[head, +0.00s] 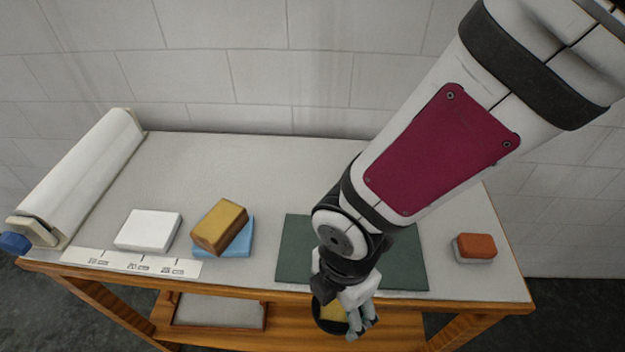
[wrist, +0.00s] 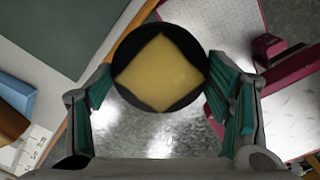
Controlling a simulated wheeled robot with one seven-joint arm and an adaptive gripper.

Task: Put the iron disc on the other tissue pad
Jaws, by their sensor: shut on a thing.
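My gripper (wrist: 160,85) is shut on a dark round disc (wrist: 130,52), seemingly the iron disc, with a yellow square patch on its face. In the head view, my gripper (head: 345,312) holds the disc (head: 320,322) just off the table's front edge, by the green mat. A plain white pad (head: 148,230), perhaps a tissue pad, lies at left with nothing on it. A blue pad (head: 238,246) has a brown-yellow block (head: 219,227) resting tilted on it. I cannot tell for sure which pads are the tissue pads.
The green mat (head: 295,250) lies partly hidden under my arm. An orange block (head: 476,244) on a grey base stands at far right. A white roll (head: 85,175) lies along the left edge. A marked white strip (head: 130,263) lies at the front. The table's back is clear.

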